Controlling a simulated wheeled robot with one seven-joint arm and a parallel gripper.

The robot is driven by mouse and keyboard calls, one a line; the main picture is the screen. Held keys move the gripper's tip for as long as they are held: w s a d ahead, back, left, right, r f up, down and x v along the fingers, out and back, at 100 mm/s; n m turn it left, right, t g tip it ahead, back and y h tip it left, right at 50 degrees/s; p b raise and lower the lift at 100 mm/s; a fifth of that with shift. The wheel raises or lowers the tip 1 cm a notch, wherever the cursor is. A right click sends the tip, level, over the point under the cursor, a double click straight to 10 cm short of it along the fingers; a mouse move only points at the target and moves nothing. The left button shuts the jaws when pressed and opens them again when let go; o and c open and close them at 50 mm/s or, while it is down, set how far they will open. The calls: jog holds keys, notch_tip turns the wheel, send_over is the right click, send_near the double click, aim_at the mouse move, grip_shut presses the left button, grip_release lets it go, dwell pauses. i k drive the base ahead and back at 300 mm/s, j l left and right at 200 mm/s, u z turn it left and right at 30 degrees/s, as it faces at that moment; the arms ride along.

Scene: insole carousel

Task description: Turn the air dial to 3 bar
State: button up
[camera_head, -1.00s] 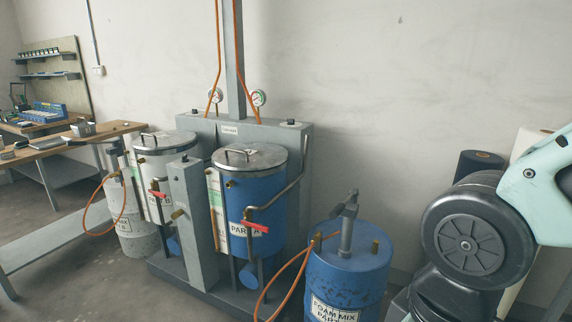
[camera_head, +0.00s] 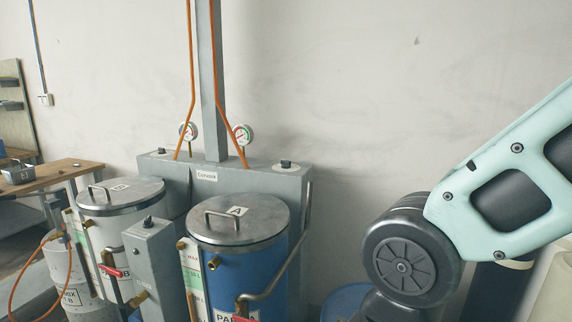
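Two round white pressure gauges with red and green marks stand at the back of the grey machine, the left gauge (camera_head: 188,131) and the right gauge (camera_head: 243,134). Their readings are too small to tell. A dark knob (camera_head: 286,164) sits on the right top of the grey cabinet (camera_head: 250,177), and a smaller dark knob (camera_head: 162,151) on its left. Another dark knob (camera_head: 148,220) is on top of the front grey post (camera_head: 155,262). I cannot tell which is the air dial. My arm reaches in at right; my gripper is not in view.
A blue tank marked A (camera_head: 266,262) and a white tank marked B (camera_head: 117,221), both with metal lids, stand before the cabinet. Orange hoses run up the grey column (camera_head: 208,85). A wooden bench (camera_head: 45,178) is at left. Bare wall is behind.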

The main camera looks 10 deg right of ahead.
aim_at(285, 163)
jog(key=i+j+z, duration=0.25)
jog(key=i+j, duration=0.2)
jog(key=j, duration=0.2)
jog(key=i+j+z, duration=0.15)
jog(key=j, duration=0.2)
jog(key=i+j+z, duration=0.15)
jog(key=j, duration=0.2)
jog(key=i, duration=0.05)
